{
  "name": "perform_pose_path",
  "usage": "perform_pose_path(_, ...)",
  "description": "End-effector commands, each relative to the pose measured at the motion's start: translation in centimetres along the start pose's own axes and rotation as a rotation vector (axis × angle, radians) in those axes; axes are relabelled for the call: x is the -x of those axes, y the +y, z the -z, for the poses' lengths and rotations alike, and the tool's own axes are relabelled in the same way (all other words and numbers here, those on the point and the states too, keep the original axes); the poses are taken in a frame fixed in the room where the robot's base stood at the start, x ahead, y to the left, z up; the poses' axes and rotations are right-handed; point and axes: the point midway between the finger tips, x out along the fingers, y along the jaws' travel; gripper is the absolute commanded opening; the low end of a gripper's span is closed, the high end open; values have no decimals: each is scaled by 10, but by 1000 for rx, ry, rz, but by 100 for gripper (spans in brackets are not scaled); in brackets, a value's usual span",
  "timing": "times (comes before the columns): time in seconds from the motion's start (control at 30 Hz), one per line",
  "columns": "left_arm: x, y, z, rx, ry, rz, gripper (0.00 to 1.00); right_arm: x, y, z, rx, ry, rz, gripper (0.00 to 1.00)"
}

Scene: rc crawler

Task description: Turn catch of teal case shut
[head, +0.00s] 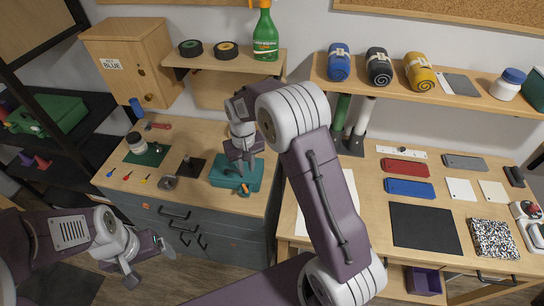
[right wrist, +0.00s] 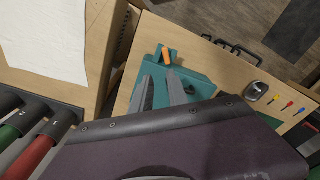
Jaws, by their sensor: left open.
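The teal case (head: 224,172) lies on the wooden top of the left cabinet; in the right wrist view it shows behind the fingers (right wrist: 201,84). Its small orange catch (head: 244,188) is on the side facing me and appears beyond the fingertips in the right wrist view (right wrist: 168,57). My right gripper (head: 246,172) reaches down over the case, with its two grey fingers (right wrist: 160,78) apart and nothing between them; the catch is just past their tips. Whether a finger touches the case cannot be told. My left gripper (head: 152,262) is open and empty, low in front of the cabinet.
A jar on a green mat (head: 136,143), small coloured screwdrivers (head: 124,176) and a metal clasp-like item (head: 169,182) lie left of the case. A shelf with a green spray bottle (head: 265,35) hangs behind. The right desk (head: 376,175) holds a black mat (head: 425,228) and boxes.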

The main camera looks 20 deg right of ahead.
Motion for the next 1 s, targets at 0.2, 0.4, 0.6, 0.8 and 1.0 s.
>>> perform_pose_path(0.2,39,1,4,0,-1,0,84,14,-7,-9,17,-57,-3,20)
perform_pose_path(0.4,37,0,4,0,-1,0,84,5,-7,-10,17,-57,-3,20)
perform_pose_path(0.6,46,1,5,0,-1,0,84,-33,-6,-13,17,-61,-4,20)
perform_pose_path(0.8,53,1,5,0,-1,0,84,-68,-6,-14,17,-58,-3,20)
perform_pose_path(1.0,54,1,5,0,-1,0,84,-79,-6,-14,17,-54,-3,20)
